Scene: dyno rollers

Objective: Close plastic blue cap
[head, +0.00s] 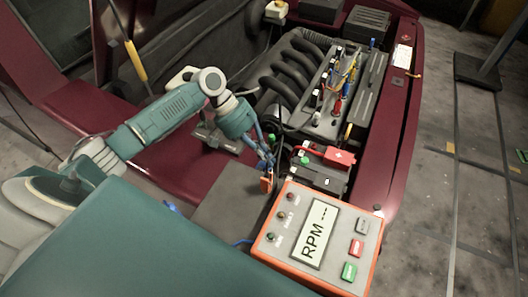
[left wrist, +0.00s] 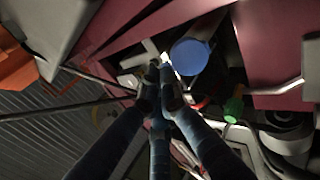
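The blue cap (left wrist: 188,56) is a round blue disc in the left wrist view, just beyond and to the right of my left fingertips. I cannot tell whether they touch it. My left gripper (left wrist: 161,76) has its dark blue fingers drawn together to a point, with nothing visible held between them. In the head view my left gripper (head: 268,160) points down beside the battery at the front of the engine bay. My right gripper is not clearly seen.
An orange RPM tester (head: 318,238) stands close in front of the gripper. The battery (head: 318,178) has a green cap (head: 304,161) and a red cover (head: 339,157). Coloured wires (head: 340,85) and black hoses (head: 285,75) fill the bay behind. A dark red car body edge (head: 395,130) runs along the right.

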